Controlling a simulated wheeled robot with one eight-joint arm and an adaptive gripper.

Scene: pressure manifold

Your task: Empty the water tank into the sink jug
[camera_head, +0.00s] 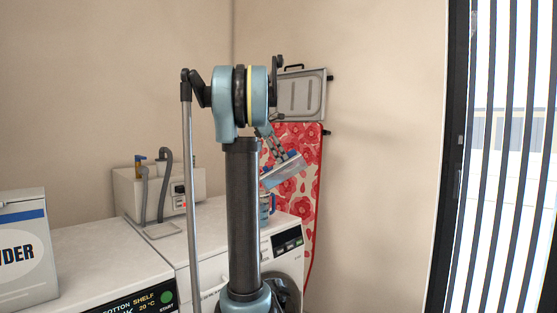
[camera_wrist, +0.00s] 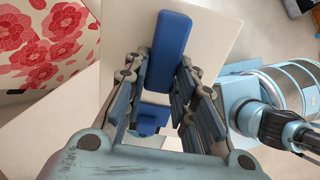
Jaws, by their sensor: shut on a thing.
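My gripper (camera_wrist: 164,85) is shut on a pale, box-like thing with a blue bar, which looks like the water tank (camera_wrist: 118,28). The blue bar (camera_wrist: 168,48) lies between and just beyond my fingers in the wrist view. In the head view my gripper (camera_head: 287,160) is partly behind my own arm and holds the tank (camera_head: 284,172) tilted in the air above the right-hand machine. A blue jug or mug (camera_head: 266,209) stands below it, half hidden by my arm. I cannot tell whether water is flowing.
Two white machines (camera_head: 90,262) stand side by side. A cream box with grey hoses (camera_head: 186,182) sits at the back, and a powder box (camera_head: 25,250) at the left. A red floral ironing board (camera_head: 305,200) stands against the wall close behind the tank.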

